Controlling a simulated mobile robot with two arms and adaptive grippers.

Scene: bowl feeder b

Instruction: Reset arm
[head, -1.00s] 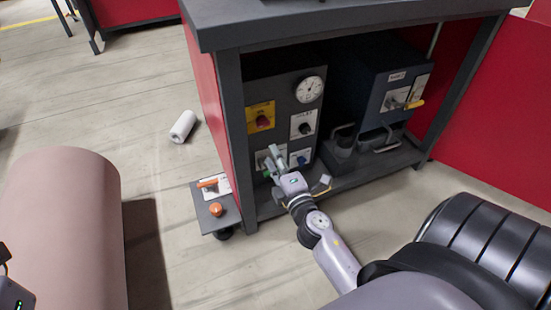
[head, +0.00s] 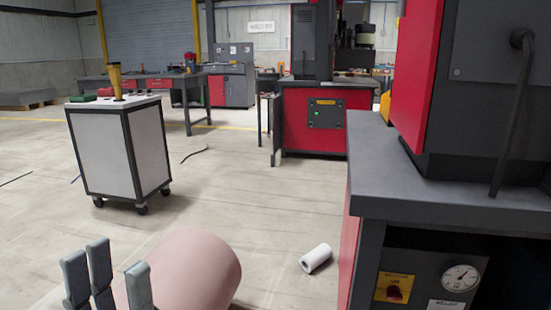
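My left gripper (head: 106,283) is at the bottom left corner. Its grey fingers point up with gaps between them and nothing shows between them, so it is open and empty. Its palm is cut off by the frame edge. My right arm and gripper are out of view. The machine (head: 372,258) at the right has a grey worktop and red side. Its lower front shows a round white gauge (head: 460,278) and a yellow plate with a red knob (head: 394,289). The rest of that panel is below the frame.
A white roll (head: 315,258) lies on the floor left of the machine. A wheeled white cart (head: 118,155) with a yellow item on top stands at the left. Another red and grey machine (head: 325,120) and a workbench (head: 165,80) are further back.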

